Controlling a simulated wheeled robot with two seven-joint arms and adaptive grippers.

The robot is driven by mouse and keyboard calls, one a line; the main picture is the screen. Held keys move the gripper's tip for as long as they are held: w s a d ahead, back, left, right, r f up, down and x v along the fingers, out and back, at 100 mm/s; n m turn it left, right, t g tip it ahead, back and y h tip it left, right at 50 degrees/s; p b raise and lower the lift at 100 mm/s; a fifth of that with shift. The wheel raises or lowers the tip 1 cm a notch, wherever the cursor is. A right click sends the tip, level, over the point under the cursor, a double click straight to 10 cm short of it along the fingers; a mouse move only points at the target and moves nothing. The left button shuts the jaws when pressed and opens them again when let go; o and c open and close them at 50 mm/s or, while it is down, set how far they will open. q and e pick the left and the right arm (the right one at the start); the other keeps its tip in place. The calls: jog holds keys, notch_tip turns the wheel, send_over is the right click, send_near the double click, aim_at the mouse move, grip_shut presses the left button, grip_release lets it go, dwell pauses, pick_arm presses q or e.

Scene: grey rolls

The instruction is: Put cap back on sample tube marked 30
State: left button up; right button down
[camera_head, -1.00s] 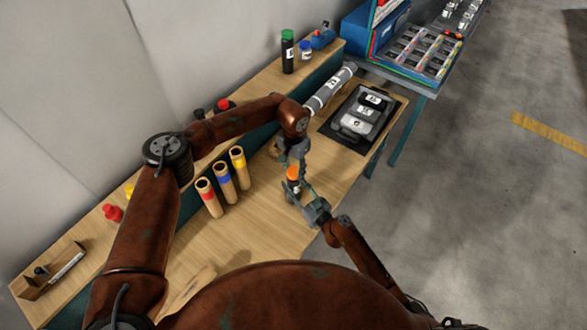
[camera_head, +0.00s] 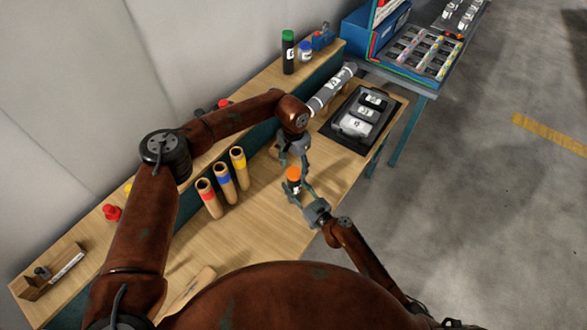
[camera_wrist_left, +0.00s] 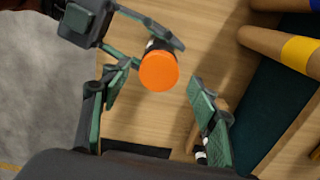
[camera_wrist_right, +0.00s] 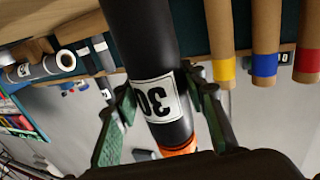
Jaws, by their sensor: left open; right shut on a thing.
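The black sample tube (camera_head: 295,187) is upright in my right gripper (camera_head: 303,193) above the bench. Its white label reads 30 upside down in the right wrist view (camera_wrist_right: 156,98). The orange cap (camera_head: 293,173) sits on the tube's end; it also shows in the left wrist view (camera_wrist_left: 159,71) and, partly, in the right wrist view (camera_wrist_right: 178,149). How tightly it is seated cannot be told. My left gripper (camera_head: 294,159) is open just above the cap, its fingers apart on either side and clear of it.
Cardboard tubes with red, blue and yellow bands (camera_head: 224,183) stand left of the grippers. A black tray (camera_head: 347,136) with labelled items lies at the right, by a grey roll (camera_head: 331,90). A green-capped bottle (camera_head: 288,52) is on the back shelf. The bench's front is mostly clear.

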pick_arm(q)
notch_tip(320, 180, up, 3)
jog(key=shift+f, duration=0.15)
jog(key=shift+c, duration=0.4)
